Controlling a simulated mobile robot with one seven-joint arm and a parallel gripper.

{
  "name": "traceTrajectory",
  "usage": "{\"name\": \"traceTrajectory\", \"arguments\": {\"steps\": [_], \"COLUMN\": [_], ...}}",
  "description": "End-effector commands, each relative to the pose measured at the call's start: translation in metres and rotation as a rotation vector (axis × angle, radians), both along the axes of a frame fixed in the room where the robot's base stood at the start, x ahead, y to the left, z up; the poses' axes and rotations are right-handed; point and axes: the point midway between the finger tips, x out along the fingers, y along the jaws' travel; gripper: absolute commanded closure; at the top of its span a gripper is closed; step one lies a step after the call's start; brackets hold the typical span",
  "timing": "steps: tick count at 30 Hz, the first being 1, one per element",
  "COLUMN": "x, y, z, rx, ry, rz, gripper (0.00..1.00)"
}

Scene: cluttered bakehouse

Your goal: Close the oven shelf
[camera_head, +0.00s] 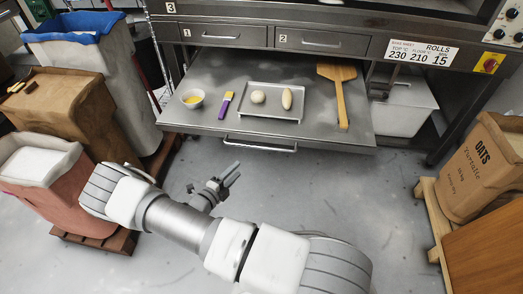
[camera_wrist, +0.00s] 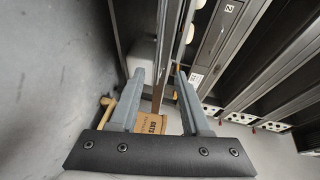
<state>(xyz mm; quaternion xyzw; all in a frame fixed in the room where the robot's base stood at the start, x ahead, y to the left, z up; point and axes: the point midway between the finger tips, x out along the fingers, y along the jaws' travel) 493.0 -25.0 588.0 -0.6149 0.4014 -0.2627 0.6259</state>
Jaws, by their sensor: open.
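The oven shelf (camera_head: 225,75) is a wide grey metal sheet, pulled out from under the oven. Its bar handle (camera_head: 260,146) runs along the middle of the front edge. On the shelf lie a bowl with yellow contents (camera_head: 192,98), a purple-handled brush (camera_head: 225,105), a tray (camera_head: 262,114) with two dough pieces, and a wooden peel (camera_head: 339,92). My gripper (camera_head: 235,174) is open and empty, just in front of the handle in the head view. In the wrist view my gripper (camera_wrist: 160,76) has its fingers apart, with a narrow metal edge showing between and beyond them.
Drawers marked 1 (camera_head: 222,35) and 2 (camera_head: 318,39) are shut above the shelf. A pale bin (camera_head: 405,108) stands under the oven at right. Sacks and a blue-lined bin (camera_head: 97,70) crowd the left. An oats sack (camera_head: 478,170) stands at right. Floor before the shelf is clear.

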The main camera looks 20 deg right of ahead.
Motion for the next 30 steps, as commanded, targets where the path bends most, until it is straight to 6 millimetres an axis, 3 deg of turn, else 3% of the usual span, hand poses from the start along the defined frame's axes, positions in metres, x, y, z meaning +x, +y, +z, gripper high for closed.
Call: {"name": "traceTrajectory", "arguments": {"steps": [21, 30], "x": [0.075, 0.090], "y": [-0.118, -0.139], "z": [-0.027, -0.030], "rx": [0.001, 0.003], "ry": [-0.003, -0.003], "rz": [-0.007, -0.004], "gripper": [0.53, 0.53]}}
